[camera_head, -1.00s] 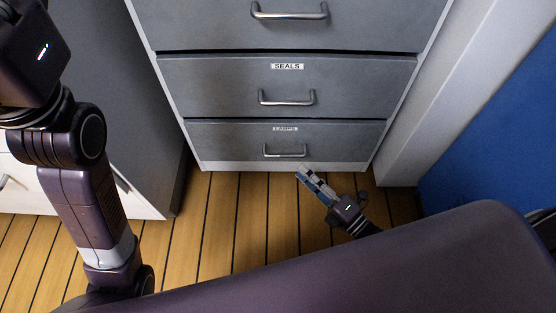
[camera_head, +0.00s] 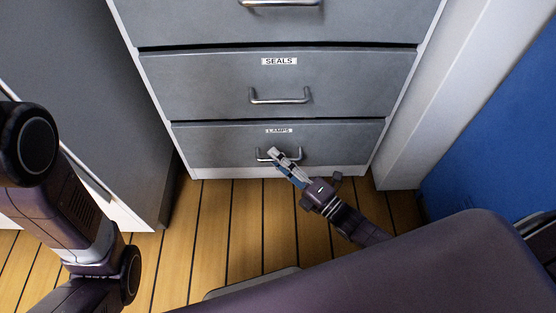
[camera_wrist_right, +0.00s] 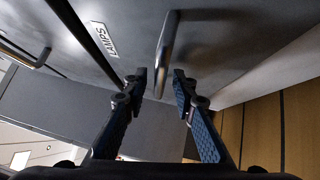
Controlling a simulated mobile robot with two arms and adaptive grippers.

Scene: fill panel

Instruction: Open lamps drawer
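The lamps drawer (camera_head: 220,143) is the bottom grey drawer of the cabinet, labelled LAMPS, and looks closed. Its metal bar handle (camera_head: 304,154) is partly covered by my right gripper (camera_head: 274,153) in the head view. In the right wrist view the handle (camera_wrist_right: 167,50) reaches down between the fingertips of my right gripper (camera_wrist_right: 160,82). The two blue-padded fingers stand apart on either side of the handle's near end, with a gap visible. The LAMPS label (camera_wrist_right: 104,39) shows at upper left there. My left gripper is outside the frames; only part of my left arm shows.
The seals drawer (camera_head: 210,85) sits above, closed, with its own bar handle (camera_head: 279,97). A grey cabinet side (camera_head: 80,80) stands left and a white post (camera_head: 415,140) right, beside a blue panel (camera_head: 490,130). Wooden floor (camera_head: 225,230) in front is clear.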

